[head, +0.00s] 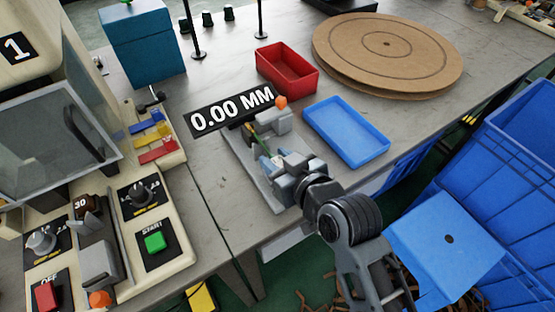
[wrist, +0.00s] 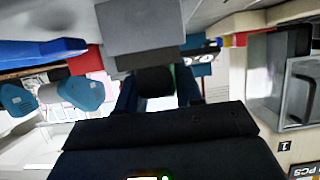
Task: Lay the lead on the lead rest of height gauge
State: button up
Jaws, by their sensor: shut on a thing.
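The height gauge (head: 266,188) stands on the grey bench in the head view, with a grey base plate, grey blocks and an orange knob. Its black display (head: 231,108) reads 0.00 MM. My gripper (head: 272,164) is low over the gauge, reaching in from the front right. In the wrist view my gripper (wrist: 158,92) is shut on a dark piece (wrist: 154,80), which I take to be the lead. A grey block stands just beyond the fingers there. The lead rest cannot be made out clearly; my gripper covers part of the gauge, and whether the lead touches it cannot be told.
A blue tray (head: 346,131) lies right of the gauge and a red bin (head: 287,69) behind it. A machine with a START button (head: 155,242) stands at the left. Round brown discs (head: 388,52) lie at the back right. Blue crates (head: 500,165) stand right of the bench.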

jog(key=shift+f, duration=0.2)
jog(key=shift+f, duration=0.15)
jog(key=o, duration=1.1)
jog(key=shift+r, duration=0.3)
jog(key=v, duration=1.2)
jog(key=shift+f, duration=0.1)
jog(key=shift+d, duration=0.1)
